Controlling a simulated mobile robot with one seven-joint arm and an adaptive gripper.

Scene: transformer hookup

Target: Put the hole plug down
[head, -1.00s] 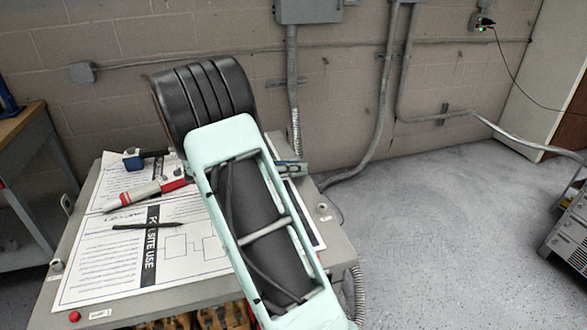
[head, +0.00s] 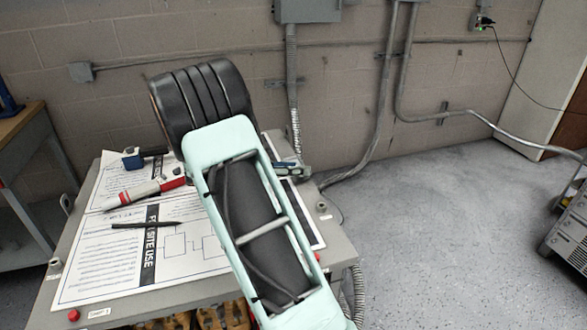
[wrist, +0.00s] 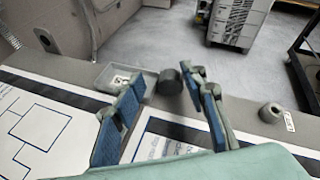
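A dark, short cylinder, which looks like the hole plug (wrist: 170,83), stands near the edge of the grey tabletop in the wrist view. My gripper (wrist: 166,80) is open, with a blue-padded finger on each side of the plug. Gaps show between the plug and both fingers. Whether its base fully touches the surface is hard to tell. In the head view only a small part of my gripper (head: 291,168) shows past my arm, by the table's right edge; the plug is hidden there.
A small labelled tray (wrist: 113,77) lies left of the plug. A grey round fitting (wrist: 270,112) stands to its right. The table (head: 100,315) holds printed sheets (head: 98,262), a black pen (head: 146,225) and a red-and-white tool (head: 145,191). Open floor (head: 420,220) lies to the right.

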